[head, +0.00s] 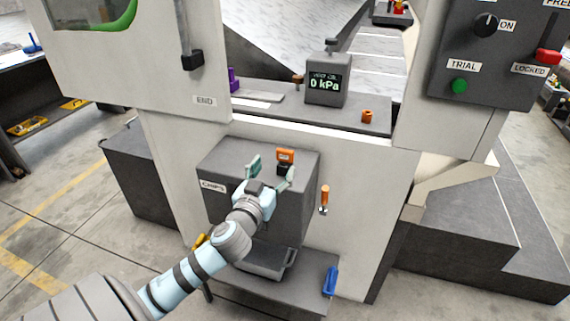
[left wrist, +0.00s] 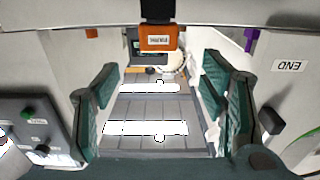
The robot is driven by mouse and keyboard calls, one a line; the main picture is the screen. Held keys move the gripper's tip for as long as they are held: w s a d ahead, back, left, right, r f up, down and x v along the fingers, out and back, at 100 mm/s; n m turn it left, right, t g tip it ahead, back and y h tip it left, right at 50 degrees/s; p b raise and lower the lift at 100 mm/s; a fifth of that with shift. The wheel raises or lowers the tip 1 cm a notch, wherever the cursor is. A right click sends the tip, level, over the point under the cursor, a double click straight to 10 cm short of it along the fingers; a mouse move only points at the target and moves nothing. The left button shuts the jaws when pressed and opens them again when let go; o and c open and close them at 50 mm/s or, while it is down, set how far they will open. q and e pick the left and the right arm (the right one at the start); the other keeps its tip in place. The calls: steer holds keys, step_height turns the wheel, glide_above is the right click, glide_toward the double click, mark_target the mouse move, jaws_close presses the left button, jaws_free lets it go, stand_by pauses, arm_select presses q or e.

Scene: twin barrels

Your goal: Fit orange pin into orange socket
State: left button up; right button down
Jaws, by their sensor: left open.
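An upright orange peg (head: 325,195), which looks like the orange pin, sits at a small metal fitting on the white front panel, right of the CHIPS box. A short orange cylinder (head: 367,116), possibly the orange socket, stands on the right end of the grey shelf. An orange piece also shows at the upper left in the left wrist view (left wrist: 91,33). My left gripper (head: 272,172) is open and empty, over the front of the CHIPS box, left of the peg. Its spread fingers also show in the left wrist view (left wrist: 160,88). My right gripper is out of view.
An orange labelled block (head: 285,155) with a black base is on the CHIPS box (head: 221,157), close to my left fingers. A blue handle (head: 330,280) stands on the low ledge. A control panel (head: 500,60) is at upper right.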

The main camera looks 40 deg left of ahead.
mark_target(284, 153)
arm_select(q)
steer(key=x, duration=0.9)
steer(key=shift+w+f, duration=0.1)
steer(key=shift+w, duration=0.05)
steer(key=c, duration=1.3)
